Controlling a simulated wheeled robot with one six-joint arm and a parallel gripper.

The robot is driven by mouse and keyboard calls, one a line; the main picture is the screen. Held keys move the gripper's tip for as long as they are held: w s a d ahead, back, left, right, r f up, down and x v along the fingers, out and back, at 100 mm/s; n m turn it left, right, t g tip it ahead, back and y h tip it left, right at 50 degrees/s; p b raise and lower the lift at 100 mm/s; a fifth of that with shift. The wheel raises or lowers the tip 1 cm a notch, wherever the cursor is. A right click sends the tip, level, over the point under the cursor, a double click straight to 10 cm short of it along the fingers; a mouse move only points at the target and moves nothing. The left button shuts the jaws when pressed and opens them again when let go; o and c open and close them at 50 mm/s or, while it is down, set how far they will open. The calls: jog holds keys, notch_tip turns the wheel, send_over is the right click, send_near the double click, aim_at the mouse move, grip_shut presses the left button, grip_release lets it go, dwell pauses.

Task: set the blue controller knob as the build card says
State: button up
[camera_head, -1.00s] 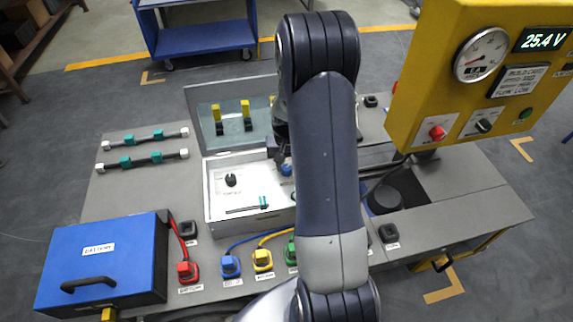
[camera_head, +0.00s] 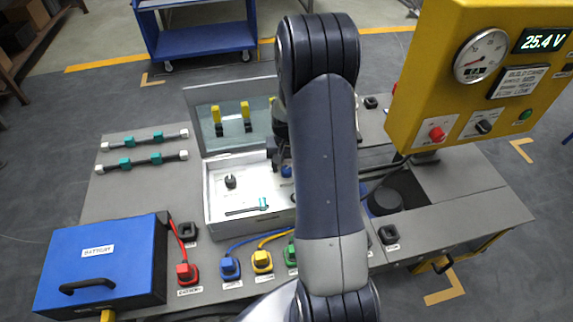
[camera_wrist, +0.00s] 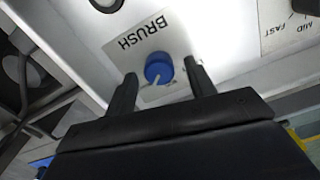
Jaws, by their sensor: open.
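The blue knob (camera_wrist: 158,66) sits on a white panel beside the word BRUSH in the wrist view, with a pale pointer line toward the picture's bottom. It shows small beside my arm in the head view (camera_head: 287,170). My gripper (camera_wrist: 161,71) is open, with one finger on each side of the knob; I cannot tell whether they touch it. The white controller box (camera_head: 212,205) stands with its lid (camera_head: 205,105) raised. The build card (camera_head: 520,81) is on the yellow panel; its last line seems to read FLOW LOW, and the middle line is too small to read.
A black knob (camera_head: 230,181) and a teal slider (camera_head: 263,203) are in the box. A dial with MID and FAST marks (camera_wrist: 292,28) is at the wrist view's upper right. A blue battery box (camera_head: 100,262) and coloured plugs are in front. The yellow panel (camera_head: 440,90) stands right.

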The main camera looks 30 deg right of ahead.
aim_at(287, 168)
notch_tip(287, 168, up, 11)
dwell(0.6)
jog(key=shift+f, duration=0.25)
notch_tip(287, 168, down, 11)
jog(key=shift+r, duration=0.2)
jog(key=shift+r, duration=0.15)
dwell(0.4)
